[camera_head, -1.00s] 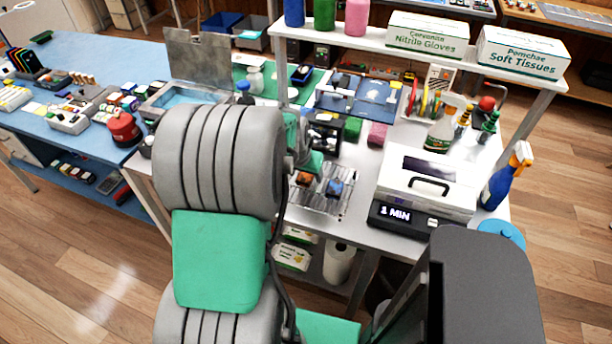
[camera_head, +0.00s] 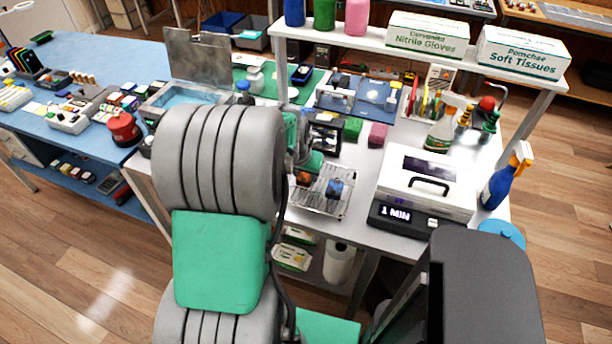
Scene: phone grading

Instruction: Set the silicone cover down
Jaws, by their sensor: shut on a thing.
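My gripper (camera_head: 306,176) is at the back left of a wire rack (camera_head: 327,206) on the white bench in the head view. My green and grey wrist hides most of it, and the fingertips are hard to make out. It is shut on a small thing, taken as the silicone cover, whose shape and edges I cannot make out. A small orange-brown item (camera_head: 303,179) shows just below the wrist, partly hidden; I cannot tell whether it is the held cover or lies on the rack. A small blue item (camera_head: 334,188) is on the rack to the right.
A white box machine (camera_head: 428,182) with a "1 MIN" display (camera_head: 396,213) stands right of the rack. A black-framed device (camera_head: 325,137), a green block (camera_head: 352,128) and a pink block (camera_head: 377,134) are behind it. A spray bottle (camera_head: 443,127) stands farther right.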

